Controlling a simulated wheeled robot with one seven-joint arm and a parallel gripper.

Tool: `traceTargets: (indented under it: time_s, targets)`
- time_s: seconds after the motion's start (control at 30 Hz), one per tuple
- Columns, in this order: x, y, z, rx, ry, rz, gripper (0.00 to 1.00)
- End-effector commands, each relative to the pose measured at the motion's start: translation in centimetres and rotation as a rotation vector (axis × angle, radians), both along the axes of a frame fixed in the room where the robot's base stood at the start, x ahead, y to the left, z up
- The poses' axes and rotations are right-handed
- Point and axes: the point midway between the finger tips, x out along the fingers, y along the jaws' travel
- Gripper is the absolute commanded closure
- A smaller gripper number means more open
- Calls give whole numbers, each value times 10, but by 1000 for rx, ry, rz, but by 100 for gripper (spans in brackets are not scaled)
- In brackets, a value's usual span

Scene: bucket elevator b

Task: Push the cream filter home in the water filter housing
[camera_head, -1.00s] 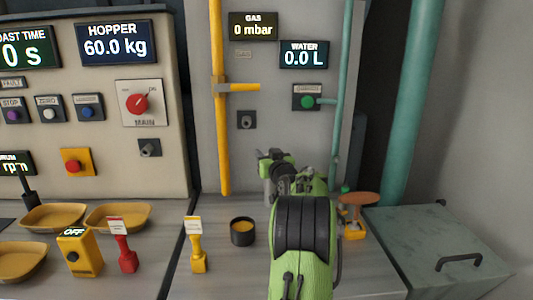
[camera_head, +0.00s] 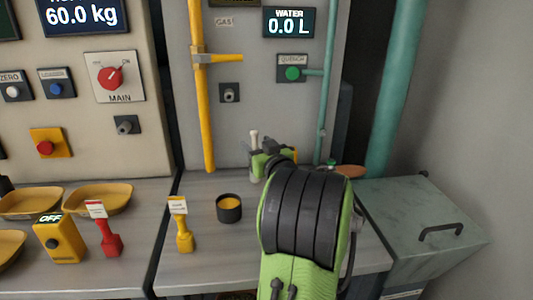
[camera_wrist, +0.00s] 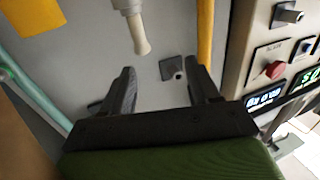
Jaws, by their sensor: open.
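The cream filter (camera_wrist: 138,30) shows in the wrist view as a pale rod with a wider end. That view is upside down, so the filter stands up from a pale fitting, apparently the water filter housing (camera_wrist: 126,4), cut off by the picture's edge. My gripper (camera_wrist: 163,80) is open and empty, its dark fingers apart and not touching the filter in that view. In the head view the filter's top (camera_head: 254,137) shows just beyond my gripper (camera_head: 268,153). My arm hides most of the housing there; how deep the filter sits cannot be told.
A yellow pipe (camera_head: 200,90) and a teal pipe (camera_head: 329,90) run down the back wall. A dark cup (camera_head: 229,208), a yellow-tagged tool (camera_head: 181,228) and a red one (camera_head: 107,230) stand on the counter left of my arm. A grey lidded bin (camera_head: 420,225) is at right.

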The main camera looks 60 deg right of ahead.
Motion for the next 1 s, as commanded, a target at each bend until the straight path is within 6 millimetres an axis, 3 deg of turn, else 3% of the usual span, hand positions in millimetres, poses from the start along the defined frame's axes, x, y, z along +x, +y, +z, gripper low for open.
traceTargets:
  time_s: [0.03,0.2,1.0]
  targets:
    - [-26,-8,-11,22,21,-57,40]
    - [-39,2,-10,21,19,-53,40]
    - [-39,2,-7,21,19,-51,40]
